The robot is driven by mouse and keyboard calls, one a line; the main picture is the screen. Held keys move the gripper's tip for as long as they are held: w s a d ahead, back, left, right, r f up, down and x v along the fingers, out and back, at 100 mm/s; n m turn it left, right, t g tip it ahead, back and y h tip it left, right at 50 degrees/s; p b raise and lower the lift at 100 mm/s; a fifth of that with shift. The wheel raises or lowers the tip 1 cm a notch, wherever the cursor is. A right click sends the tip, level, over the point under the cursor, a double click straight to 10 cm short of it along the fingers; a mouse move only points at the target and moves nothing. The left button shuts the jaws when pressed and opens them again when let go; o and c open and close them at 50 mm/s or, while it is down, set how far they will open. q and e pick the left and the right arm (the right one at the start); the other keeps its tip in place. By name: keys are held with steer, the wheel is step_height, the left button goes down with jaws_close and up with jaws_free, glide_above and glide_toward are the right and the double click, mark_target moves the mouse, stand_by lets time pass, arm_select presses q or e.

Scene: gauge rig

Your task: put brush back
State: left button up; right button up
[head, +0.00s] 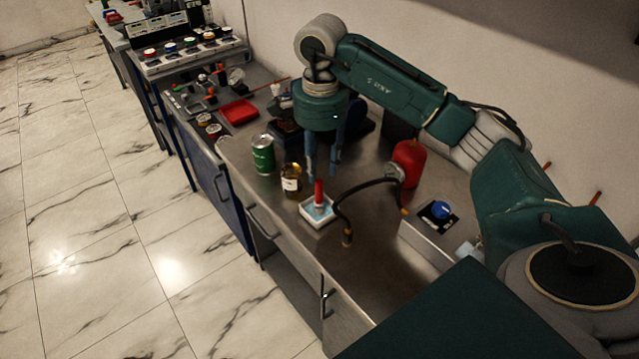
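A red upright handle (319,191), which looks like the brush, stands in a small white tray (307,217) with a pale blue inside. The tray sits on the metal bench top near its front edge. Whether the handle has bristles at its lower end cannot be seen. My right gripper (323,176) points down above and behind the red handle, its two dark blue fingers apart with nothing visible between them. It appears clear of the handle. My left gripper is not in view.
A brown bottle (291,180) and green can (263,155) stand left of the tray. A black hose (362,187) curves right of it, near a red cylinder (408,160). A box with a blue knob (440,210) is further right. Bare metal lies in front.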

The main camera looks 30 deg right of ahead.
step_height(320, 180, up, 5)
steer(key=shift+r, duration=0.1)
stand_by(0.7)
